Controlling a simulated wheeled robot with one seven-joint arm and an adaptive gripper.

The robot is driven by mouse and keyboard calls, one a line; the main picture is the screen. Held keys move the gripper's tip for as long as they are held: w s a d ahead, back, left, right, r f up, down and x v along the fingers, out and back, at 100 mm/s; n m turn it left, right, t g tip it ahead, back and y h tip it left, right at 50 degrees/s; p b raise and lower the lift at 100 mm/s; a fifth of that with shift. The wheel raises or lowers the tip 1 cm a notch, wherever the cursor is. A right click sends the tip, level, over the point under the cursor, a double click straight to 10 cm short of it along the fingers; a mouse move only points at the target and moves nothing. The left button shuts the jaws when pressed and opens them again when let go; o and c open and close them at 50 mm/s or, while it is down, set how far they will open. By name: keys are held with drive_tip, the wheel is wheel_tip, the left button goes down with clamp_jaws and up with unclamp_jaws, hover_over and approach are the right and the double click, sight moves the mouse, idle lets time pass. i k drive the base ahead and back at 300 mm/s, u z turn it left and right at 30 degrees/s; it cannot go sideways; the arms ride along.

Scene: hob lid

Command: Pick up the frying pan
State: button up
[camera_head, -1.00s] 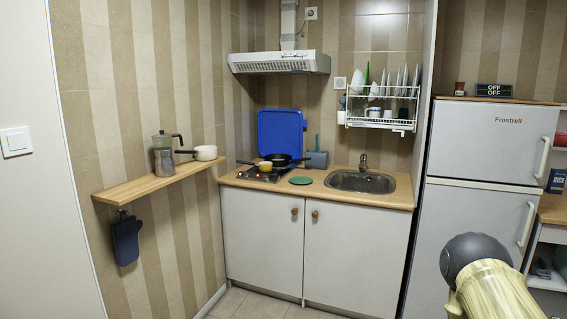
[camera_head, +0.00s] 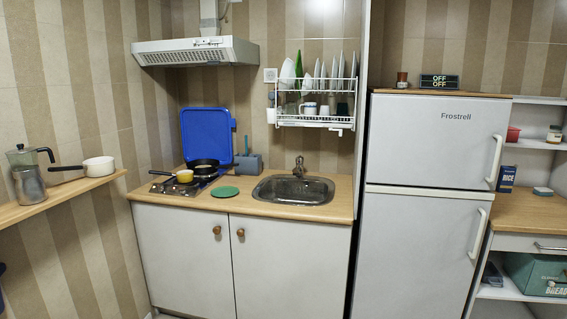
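A black frying pan (camera_head: 204,167) sits on the back of the small hob (camera_head: 175,187), at the left end of the counter. My gripper is not in view.
A green round mat (camera_head: 225,191) lies between hob and sink (camera_head: 293,190). A blue-grey holder (camera_head: 248,162) stands behind it. A dish rack (camera_head: 316,121) and a range hood (camera_head: 195,51) hang above. A wall shelf (camera_head: 60,200) at left holds a moka pot (camera_head: 28,176) and a white saucepan (camera_head: 98,166).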

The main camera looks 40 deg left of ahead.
sight(215, 164)
drive_tip(key=u, duration=0.05)
drive_tip(key=i, duration=1.45)
drive_tip(key=u, duration=1.3)
drive_tip(key=i, duration=0.7)
drive_tip(key=u, duration=0.7)
